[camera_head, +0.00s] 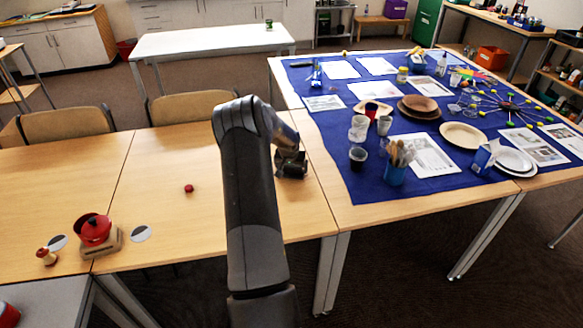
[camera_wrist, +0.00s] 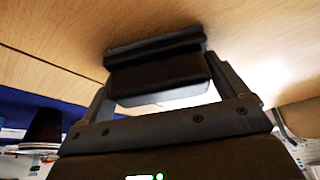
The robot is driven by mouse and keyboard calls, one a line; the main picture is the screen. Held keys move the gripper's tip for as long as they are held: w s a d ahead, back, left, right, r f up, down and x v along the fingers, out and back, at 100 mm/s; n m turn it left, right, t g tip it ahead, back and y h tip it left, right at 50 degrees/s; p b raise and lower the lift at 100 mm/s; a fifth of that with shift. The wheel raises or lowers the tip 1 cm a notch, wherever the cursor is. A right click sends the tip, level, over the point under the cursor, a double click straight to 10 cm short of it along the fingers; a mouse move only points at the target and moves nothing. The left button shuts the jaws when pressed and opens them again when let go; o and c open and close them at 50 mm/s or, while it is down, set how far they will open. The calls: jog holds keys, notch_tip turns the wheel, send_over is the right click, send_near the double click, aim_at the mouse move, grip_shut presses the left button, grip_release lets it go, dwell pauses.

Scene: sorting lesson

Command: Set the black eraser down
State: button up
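The black eraser (camera_wrist: 158,78) is a dark block between the two fingers of my gripper (camera_wrist: 165,88) in the wrist view. The fingers are at its left and right ends and appear closed on it. A dark band lies along its far side, against the wooden tabletop (camera_wrist: 60,35). I cannot tell if the eraser touches the wood. In the head view my gripper (camera_head: 291,163) is low over the right part of the wooden table (camera_head: 165,165), close to the blue cloth. My arm hides part of it, and the eraser is hard to make out there.
A red ball (camera_head: 189,188) lies on the table left of my arm. A red pot (camera_head: 94,229) on a wooden block, white discs (camera_head: 141,234) and a small wooden figure (camera_head: 46,256) are farther left. The blue cloth (camera_head: 335,150) at right bears cups, plates and papers. Wood between is clear.

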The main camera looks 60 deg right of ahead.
jog(key=shift+o, duration=0.8)
jog(key=shift+r, duration=0.1)
jog(key=shift+r, duration=0.2)
jog(key=v, duration=1.2)
